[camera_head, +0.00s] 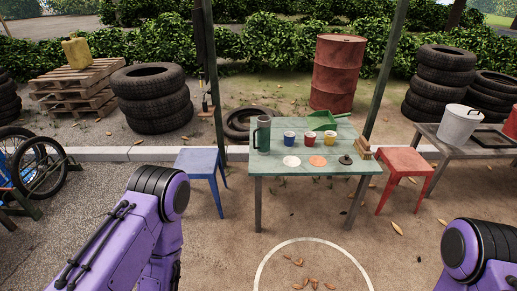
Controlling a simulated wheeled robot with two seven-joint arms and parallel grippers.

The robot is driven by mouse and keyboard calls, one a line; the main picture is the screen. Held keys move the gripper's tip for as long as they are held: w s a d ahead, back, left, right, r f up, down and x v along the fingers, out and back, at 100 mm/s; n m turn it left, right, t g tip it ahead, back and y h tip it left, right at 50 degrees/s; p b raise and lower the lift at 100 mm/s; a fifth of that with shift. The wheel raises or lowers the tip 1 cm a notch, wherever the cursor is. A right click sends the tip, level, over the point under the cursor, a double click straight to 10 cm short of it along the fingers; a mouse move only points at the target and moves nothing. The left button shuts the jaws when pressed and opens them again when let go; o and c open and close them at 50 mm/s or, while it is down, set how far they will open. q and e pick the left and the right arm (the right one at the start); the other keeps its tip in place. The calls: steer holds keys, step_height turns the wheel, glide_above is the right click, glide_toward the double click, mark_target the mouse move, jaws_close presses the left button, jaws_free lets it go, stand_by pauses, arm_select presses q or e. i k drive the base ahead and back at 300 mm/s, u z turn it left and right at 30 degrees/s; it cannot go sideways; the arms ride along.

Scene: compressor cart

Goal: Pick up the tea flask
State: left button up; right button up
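The tea flask (263,134) appears to be the tall dark green vessel with a side handle. It stands upright at the left end of the green table (315,162). My two purple arms show in the lower left and lower right, well short of the table. Neither gripper shows in this view, so I cannot tell whether they are open or shut. Nothing visible touches the flask.
Three cups, blue (289,138), red (309,139) and yellow (330,138), stand right of the flask. White (291,161) and orange (318,161) discs lie in front. A blue stool (198,161) and red stool (407,162) flank the table. Green posts rise behind it. Open ground lies before it.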

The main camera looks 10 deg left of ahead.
mark_target(263, 122)
steer(key=z, duration=0.7)
steer(key=i, duration=1.25)
steer(key=u, duration=1.05)
steer(key=i, duration=0.9)
steer(key=u, duration=0.2)
